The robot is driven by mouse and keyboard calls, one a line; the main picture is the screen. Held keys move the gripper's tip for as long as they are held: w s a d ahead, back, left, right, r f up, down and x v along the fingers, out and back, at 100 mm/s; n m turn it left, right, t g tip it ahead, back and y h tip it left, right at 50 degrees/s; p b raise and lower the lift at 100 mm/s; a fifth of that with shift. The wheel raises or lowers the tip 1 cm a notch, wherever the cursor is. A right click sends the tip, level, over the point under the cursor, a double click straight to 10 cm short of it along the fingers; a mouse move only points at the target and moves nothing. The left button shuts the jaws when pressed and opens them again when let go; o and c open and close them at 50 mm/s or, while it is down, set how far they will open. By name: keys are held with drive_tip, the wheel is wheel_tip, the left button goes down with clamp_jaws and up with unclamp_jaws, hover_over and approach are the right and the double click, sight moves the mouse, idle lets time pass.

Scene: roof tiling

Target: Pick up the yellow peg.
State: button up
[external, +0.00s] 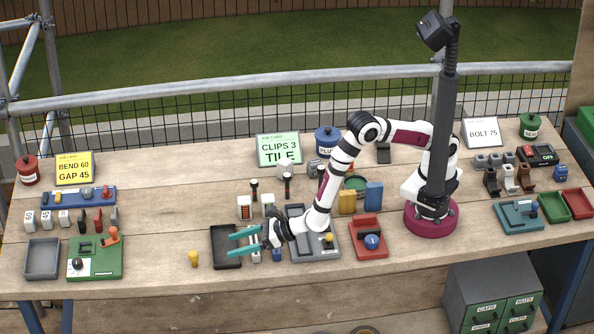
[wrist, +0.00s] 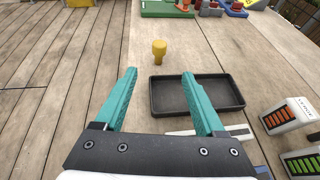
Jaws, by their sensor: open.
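The yellow peg (external: 193,258) stands upright on the wooden bench near its front edge, left of the black tray. It also shows in the wrist view (wrist: 159,51), ahead of my fingers and clear of them. My gripper (external: 232,244) has teal fingers spread apart with nothing between them. It points left over the black tray, with the peg a short way beyond the fingertips. In the wrist view the open fingertips (wrist: 158,73) frame bare planks and part of the tray.
The empty black tray (external: 217,247) lies beneath my fingers. A green panel (external: 104,262) and a grey tray (external: 42,259) lie left of the peg. Bare planks surround the peg.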

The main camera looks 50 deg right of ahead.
sight(194, 259)
drive_tip(key=x, duration=1.1)
drive_tip(key=shift+w+a, duration=0.15)
drive_tip(key=shift+a, duration=0.1)
clamp_jaws()
